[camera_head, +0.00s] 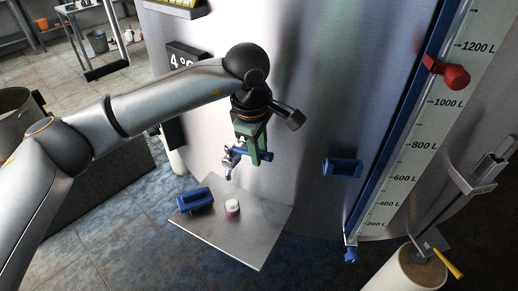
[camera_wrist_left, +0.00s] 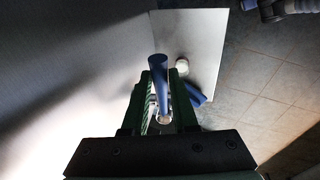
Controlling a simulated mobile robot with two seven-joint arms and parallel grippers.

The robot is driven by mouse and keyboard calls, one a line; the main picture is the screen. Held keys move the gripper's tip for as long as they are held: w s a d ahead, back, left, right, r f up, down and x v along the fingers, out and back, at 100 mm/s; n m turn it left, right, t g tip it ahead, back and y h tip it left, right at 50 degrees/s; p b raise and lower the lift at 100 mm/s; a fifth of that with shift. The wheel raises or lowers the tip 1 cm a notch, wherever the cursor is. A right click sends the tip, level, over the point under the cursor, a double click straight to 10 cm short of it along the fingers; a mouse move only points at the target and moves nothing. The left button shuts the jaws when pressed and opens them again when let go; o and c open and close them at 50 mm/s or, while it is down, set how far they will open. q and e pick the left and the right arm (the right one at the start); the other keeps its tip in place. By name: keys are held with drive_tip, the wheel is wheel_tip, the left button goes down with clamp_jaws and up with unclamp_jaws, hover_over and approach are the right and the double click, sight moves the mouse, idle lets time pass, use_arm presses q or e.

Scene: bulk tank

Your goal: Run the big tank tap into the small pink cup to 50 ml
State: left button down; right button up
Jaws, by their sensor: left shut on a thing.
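My left gripper (camera_head: 252,148), with green fingers, is shut on the blue handle (camera_head: 238,153) of the big tank tap, low on the steel tank wall. In the left wrist view the blue handle (camera_wrist_left: 157,75) lies between the fingers. The metal tap spout (camera_head: 228,170) points down. The small pink cup (camera_head: 232,210) stands upright on the metal shelf below the spout. Its top looks white; the level inside is too small to read. It also shows in the left wrist view (camera_wrist_left: 182,66). My right gripper is not in view.
A blue bracket (camera_head: 343,168) sits on the tank wall. A litre scale (camera_head: 420,130) with a red knob (camera_head: 447,73) runs at right. A white cylinder (camera_head: 413,270) stands front right.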

use_arm(q)
drive_tip(key=shift+s+a+f+m+b, duration=0.2)
drive_tip(key=shift+m+b, duration=0.2)
drive_tip(key=shift+b, duration=0.2)
drive_tip(key=shift+s+a+r+m+b, duration=0.15)
drive_tip(key=shift+s+m+b, duration=0.2)
drive_tip(key=shift+m, duration=0.15)
drive_tip(key=shift+s+a+r+m+b, duration=0.15)
drive_tip(key=shift+s+m+b, duration=0.15)
drive_tip(key=shift+m, duration=0.2)
drive_tip(key=c, duration=0.7)
unclamp_jaws()
drive_tip(key=shift+f, duration=0.1)
drive_tip(key=r, duration=0.4)
drive_tip(key=s+a+r, duration=0.1)
drive_tip(key=r, duration=0.7)
drive_tip(key=shift+s+a+r+b, duration=0.2)
drive_tip(key=shift+s+b, duration=0.2)
